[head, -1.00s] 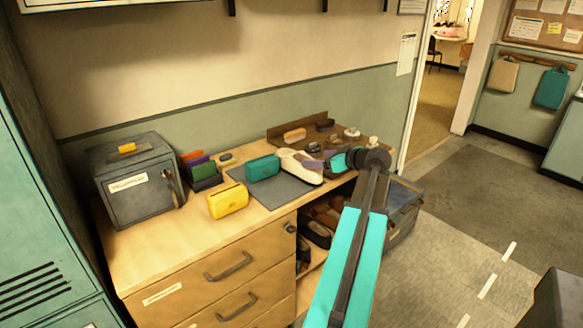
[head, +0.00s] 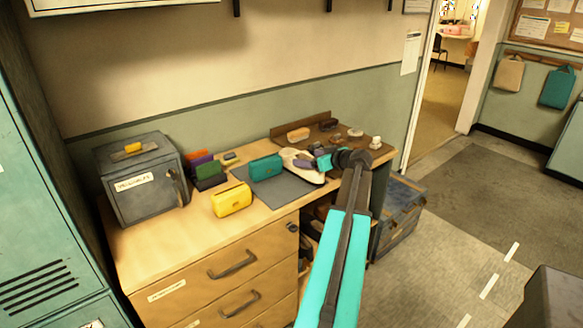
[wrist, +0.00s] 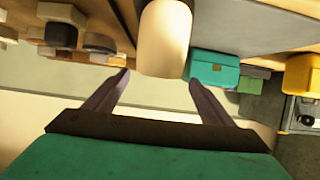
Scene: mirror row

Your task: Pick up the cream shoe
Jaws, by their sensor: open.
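The cream shoe (head: 313,178) lies on the dark grey mat (head: 290,194) on the wooden counter, partly hidden in the head view by my gripper (head: 304,161). In the wrist view the shoe (wrist: 165,40) shows as a rounded cream end, just beyond and between the fingertips of my gripper (wrist: 158,78). The fingers are spread apart with nothing held between them. I cannot tell how far the shoe is from the fingertips.
A teal bag (head: 266,167) stands close beside the shoe, and a yellow bag (head: 231,199) is nearer the front. A brown tray (head: 330,120) with brushes and small items lies behind. A grey safe (head: 140,180) stands at the left.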

